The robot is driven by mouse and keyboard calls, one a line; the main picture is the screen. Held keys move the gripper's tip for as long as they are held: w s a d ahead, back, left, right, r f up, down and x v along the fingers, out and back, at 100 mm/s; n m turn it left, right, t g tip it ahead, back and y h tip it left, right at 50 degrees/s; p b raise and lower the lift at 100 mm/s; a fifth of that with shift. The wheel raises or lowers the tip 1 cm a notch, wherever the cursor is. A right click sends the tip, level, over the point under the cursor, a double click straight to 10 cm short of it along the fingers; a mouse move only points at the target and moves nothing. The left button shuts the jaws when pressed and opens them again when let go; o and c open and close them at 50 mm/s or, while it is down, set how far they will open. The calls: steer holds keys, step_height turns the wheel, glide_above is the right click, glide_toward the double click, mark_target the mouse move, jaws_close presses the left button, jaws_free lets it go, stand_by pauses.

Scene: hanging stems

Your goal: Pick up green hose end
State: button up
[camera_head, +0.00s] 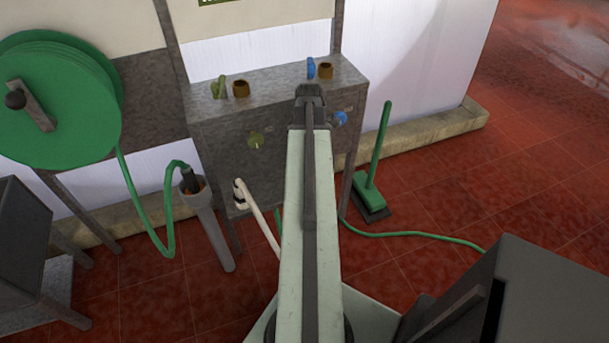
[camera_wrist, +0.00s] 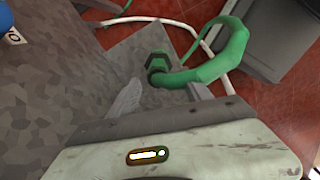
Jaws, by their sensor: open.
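The green hose end (camera_wrist: 157,66) shows in the wrist view as a dark connector with green parts. Its bright green hose (camera_wrist: 218,62) bends away to the right and up. My gripper (camera_wrist: 163,88) is open and empty, with the hose end showing between and just beyond its fingertips. I cannot tell whether either finger touches it. In the head view my arm reaches up to the grey panel box (camera_head: 222,135) and hides this hose end. A piece of green hose (camera_head: 410,235) lies on the floor right of my arm.
A green hose reel (camera_head: 75,95) stands left, its hose running to a dark nozzle in a grey tube holder (camera_head: 208,225). A white hose (camera_head: 262,222) hangs from the box. Brass and blue valves sit on the box. A green brush (camera_head: 368,190) stands right.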

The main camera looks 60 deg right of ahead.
step_height(320, 180, down, 7)
steer(key=b, duration=0.6)
steer(key=shift+w+d, duration=0.1)
steer(key=shift+w, duration=0.05)
steer(key=shift+r, duration=0.15)
jaws_close()
